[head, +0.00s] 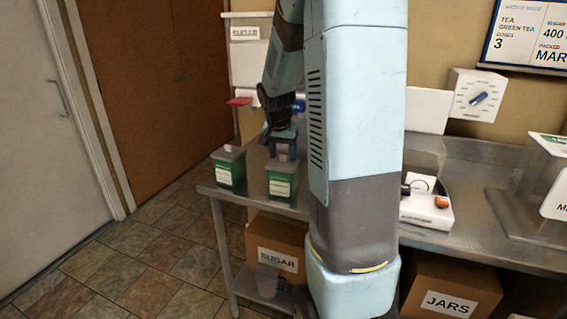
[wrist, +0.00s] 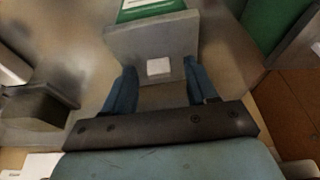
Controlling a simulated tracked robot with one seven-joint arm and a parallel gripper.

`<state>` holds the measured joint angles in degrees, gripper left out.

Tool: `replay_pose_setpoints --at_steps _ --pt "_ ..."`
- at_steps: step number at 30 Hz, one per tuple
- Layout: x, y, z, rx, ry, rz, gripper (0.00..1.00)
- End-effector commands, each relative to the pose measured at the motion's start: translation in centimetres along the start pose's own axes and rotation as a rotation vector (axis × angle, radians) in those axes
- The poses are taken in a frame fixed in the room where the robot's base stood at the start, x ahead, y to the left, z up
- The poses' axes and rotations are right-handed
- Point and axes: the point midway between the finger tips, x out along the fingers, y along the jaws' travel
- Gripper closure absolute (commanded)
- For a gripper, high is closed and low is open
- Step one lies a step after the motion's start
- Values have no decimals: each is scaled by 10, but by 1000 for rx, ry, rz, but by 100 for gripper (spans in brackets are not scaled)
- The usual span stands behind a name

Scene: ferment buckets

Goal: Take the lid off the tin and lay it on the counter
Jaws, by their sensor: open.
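Two green tins with grey lids stand at the counter's left end. My gripper (head: 281,149) is over the right-hand tin (head: 281,183), pointing down. In the wrist view my open gripper (wrist: 160,70) has one blue finger on each side of a small pale square knob on the grey lid (wrist: 150,36). The fingers look apart from the knob; whether they touch the lid's top I cannot tell. The lid sits on its tin, whose green and white side (wrist: 150,8) shows beyond it. The other tin (head: 228,170) stands to the left, also with its lid on.
In the wrist view the second tin (wrist: 275,22) is at upper right, and a dark grey block (wrist: 40,105) is at left.

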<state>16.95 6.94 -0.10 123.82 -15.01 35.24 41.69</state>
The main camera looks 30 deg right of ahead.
Motion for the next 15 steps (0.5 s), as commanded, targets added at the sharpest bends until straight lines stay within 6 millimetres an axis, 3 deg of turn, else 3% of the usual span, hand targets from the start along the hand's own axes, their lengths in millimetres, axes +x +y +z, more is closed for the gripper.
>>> replay_pose_setpoints --at_steps 2,15 --pt "0 0 0 0 0 0 48" --pt "0 0 0 -1 0 0 90"
